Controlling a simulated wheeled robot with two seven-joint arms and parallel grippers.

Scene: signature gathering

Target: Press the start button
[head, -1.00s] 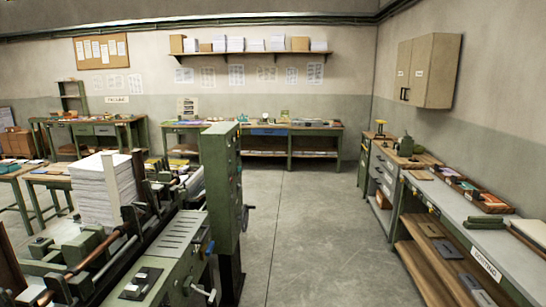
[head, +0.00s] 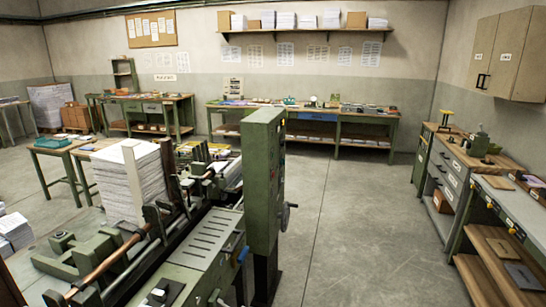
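A green machine with a slotted cover (head: 208,232) stands at the lower left in the head view. A tall green cabinet column (head: 263,165) rises at its right end, with small coloured spots, one reddish, on its narrow right side that may be buttons; they are too small to tell which is the start button. A grey panel with a dark control (head: 165,292) shows at the bottom edge. A tall stack of white paper (head: 130,180) stands on the machine's left. Neither of my grippers is in view.
A crank handle (head: 288,214) sticks out right of the column. The concrete floor (head: 350,235) between the machine and the right workbench (head: 505,200) is clear. More benches (head: 310,120) line the back wall. A wall cabinet (head: 508,55) hangs at the upper right.

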